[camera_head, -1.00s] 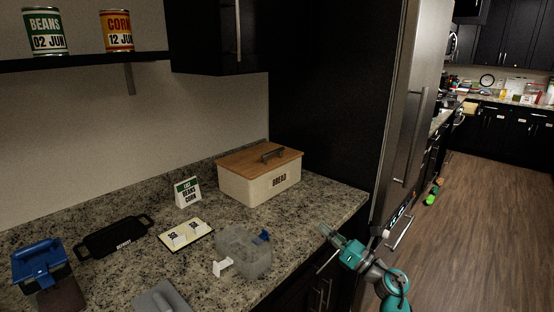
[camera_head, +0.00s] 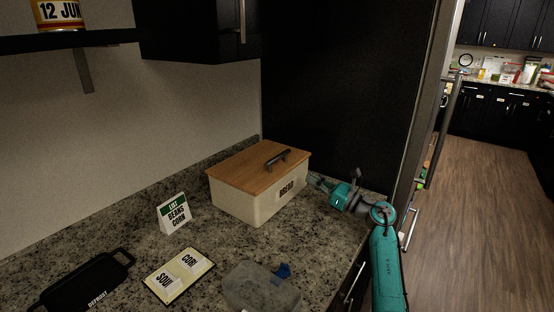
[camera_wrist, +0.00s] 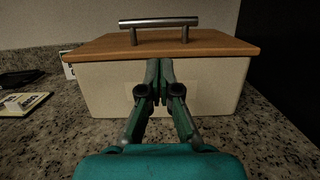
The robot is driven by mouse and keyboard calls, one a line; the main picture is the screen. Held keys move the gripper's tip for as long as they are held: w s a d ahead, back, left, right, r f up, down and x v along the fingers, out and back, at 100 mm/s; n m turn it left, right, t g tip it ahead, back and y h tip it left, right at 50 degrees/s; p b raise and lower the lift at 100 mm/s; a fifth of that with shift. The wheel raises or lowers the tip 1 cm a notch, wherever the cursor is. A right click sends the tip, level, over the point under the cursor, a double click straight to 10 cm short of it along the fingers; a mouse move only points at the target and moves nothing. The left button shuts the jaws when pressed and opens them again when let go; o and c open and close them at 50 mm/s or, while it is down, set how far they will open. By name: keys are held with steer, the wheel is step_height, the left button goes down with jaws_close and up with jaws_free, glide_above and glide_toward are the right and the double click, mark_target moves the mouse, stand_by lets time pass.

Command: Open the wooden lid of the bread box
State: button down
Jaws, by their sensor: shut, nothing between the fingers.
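The bread box (camera_head: 247,204) is cream with a "BREAD" label and stands on the granite counter near the dark tall panel. Its wooden lid (camera_head: 243,165) lies flat on top, closed, with a metal bar handle (camera_head: 278,158). In the wrist view the lid's front edge (camera_wrist: 90,50) overhangs the box wall (camera_wrist: 215,90), and the handle (camera_wrist: 158,23) is above my fingers. My gripper (camera_wrist: 159,64) is shut and empty, in front of the box wall with its tips just under the lid edge. In the head view my gripper (camera_head: 313,178) is at the box's right side; contact cannot be told.
A "LIST BEANS CORN" card (camera_head: 173,213), a tray with labelled cards (camera_head: 180,275), a clear container (camera_head: 262,288) and a black "DEFROST" tray (camera_head: 85,284) lie left and in front. The dark panel (camera_head: 345,90) rises behind the box.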

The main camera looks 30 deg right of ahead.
mark_target(287, 169)
steer(key=x, duration=1)
steer(key=shift+w+r, duration=0.1)
steer(key=shift+w, duration=0.15)
